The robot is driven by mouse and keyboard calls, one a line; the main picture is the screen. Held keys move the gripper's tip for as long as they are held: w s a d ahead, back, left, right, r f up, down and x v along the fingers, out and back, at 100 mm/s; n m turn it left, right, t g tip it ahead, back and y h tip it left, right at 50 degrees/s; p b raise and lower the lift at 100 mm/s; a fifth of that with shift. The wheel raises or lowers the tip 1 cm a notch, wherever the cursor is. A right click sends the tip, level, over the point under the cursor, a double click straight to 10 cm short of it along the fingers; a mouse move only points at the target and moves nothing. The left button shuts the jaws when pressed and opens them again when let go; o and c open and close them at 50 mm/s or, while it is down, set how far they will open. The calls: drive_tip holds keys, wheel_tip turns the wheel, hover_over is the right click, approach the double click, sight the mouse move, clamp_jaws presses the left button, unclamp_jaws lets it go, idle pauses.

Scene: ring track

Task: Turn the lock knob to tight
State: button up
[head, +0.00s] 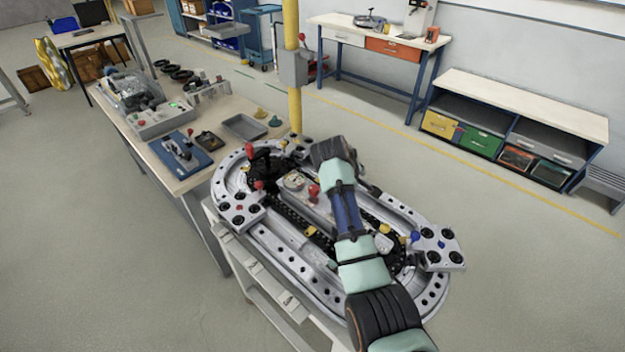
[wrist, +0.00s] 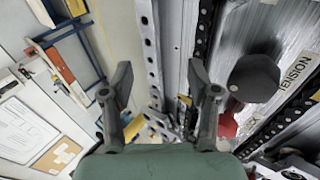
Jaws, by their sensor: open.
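A large black round knob (wrist: 253,78) shows at the right of the wrist view, beside a label reading "TENSION" (wrist: 297,72). Below it is a partly hidden label ending in "CK" (wrist: 250,124), beside a red part (wrist: 228,126). I cannot tell which part is the lock knob or how it is set. My gripper (wrist: 158,88) is open and empty, its right finger just left of the black knob, not around it. In the head view my arm reaches over the ring track (head: 290,262); the fingertips are hidden there. A red knob (head: 314,190) stands left of the arm.
A red-topped lever (head: 250,151) rises at the track's far left. A bench with a control box (head: 160,122) and a grey tray (head: 243,127) adjoins the track. A yellow post (head: 293,70) stands behind. The floor to the right is clear.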

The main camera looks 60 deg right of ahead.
sight(314, 187)
drive_tip(key=w+a+r+t+y+p, duration=0.1)
drive_tip(key=w+a+r+t+y, duration=0.35)
drive_tip(key=w+y, duration=0.2)
drive_tip(key=shift+t+h, duration=0.35)
drive_tip(key=b+x, duration=0.1)
drive_tip(key=x, duration=0.1)
drive_tip(key=b+x, duration=0.1)
drive_tip(key=x, duration=0.2)
drive_tip(key=a+x, duration=0.1)
drive_tip(key=x, duration=0.2)
drive_tip(key=shift+w+f+b, duration=0.2)
drive_tip(key=shift+b, duration=0.2)
drive_tip(key=shift+c, duration=0.2)
clamp_jaws()
